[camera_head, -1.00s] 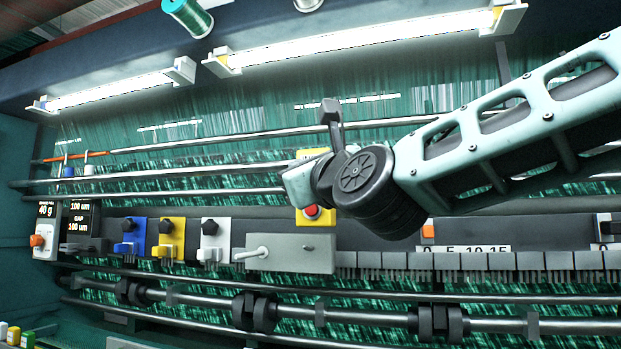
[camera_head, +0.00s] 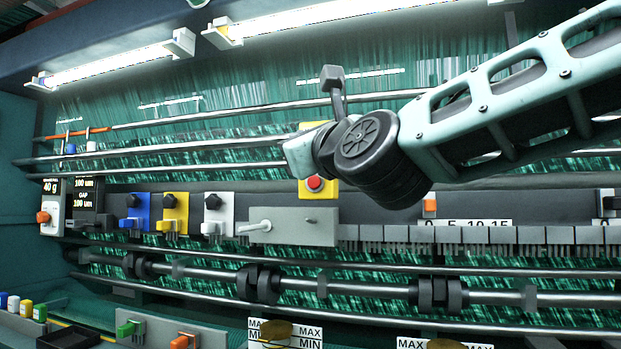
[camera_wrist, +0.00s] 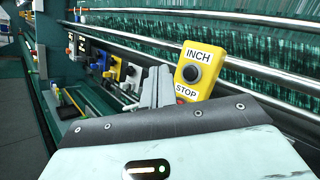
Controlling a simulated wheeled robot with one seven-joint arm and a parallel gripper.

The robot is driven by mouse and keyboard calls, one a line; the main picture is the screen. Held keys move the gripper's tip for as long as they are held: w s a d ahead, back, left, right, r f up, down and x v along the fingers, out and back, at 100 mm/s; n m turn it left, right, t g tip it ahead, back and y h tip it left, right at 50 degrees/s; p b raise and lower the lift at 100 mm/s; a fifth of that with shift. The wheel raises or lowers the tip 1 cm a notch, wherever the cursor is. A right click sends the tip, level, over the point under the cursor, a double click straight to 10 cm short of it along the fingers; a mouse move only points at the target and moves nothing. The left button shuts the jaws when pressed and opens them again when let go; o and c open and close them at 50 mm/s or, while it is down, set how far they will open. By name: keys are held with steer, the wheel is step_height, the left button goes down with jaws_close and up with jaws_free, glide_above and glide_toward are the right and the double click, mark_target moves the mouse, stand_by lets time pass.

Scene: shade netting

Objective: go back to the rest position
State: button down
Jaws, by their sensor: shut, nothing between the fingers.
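My arm reaches in from the right in the head view, its wrist in front of the machine's rails. In the head view the box's red button (camera_head: 315,184) shows below my wrist, and the arm covers part of the box. I cannot tell the gap between fingers and box.
Blue, yellow and white switch plates (camera_head: 174,214) line the panel left of a grey lever box (camera_head: 290,226). Long metal rails (camera_head: 190,148) cross in front of the green netting (camera_head: 230,120). A dark tray (camera_head: 68,338) and colored bottles (camera_head: 27,308) sit at lower left.

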steer(key=s+f+n+g, duration=0.4)
steer(key=f+n, duration=0.3)
steer(key=f, duration=0.3)
steer(key=s+f+n+g+h, duration=0.1)
steer(key=s+f+n+g, duration=0.3)
steer(key=f+n, duration=0.5)
steer(key=s+f+n+g, duration=0.4)
steer(key=f+n, duration=0.1)
steer(key=f, duration=0.7)
steer(key=s+d+f+n+g+h, duration=0.6)
steer(key=s+d+f+n, duration=0.6)
steer(key=s+f, duration=0.3)
steer(key=shift+s+d+n+g+h, duration=0.3)
steer(key=shift+s+d+g+h, duration=0.1)
steer(key=shift+s+d+g, duration=0.35)
steer(key=c, duration=2.1)
jaws_free()
steer(key=shift+w, duration=0.1)
steer(key=shift+c, duration=0.2)
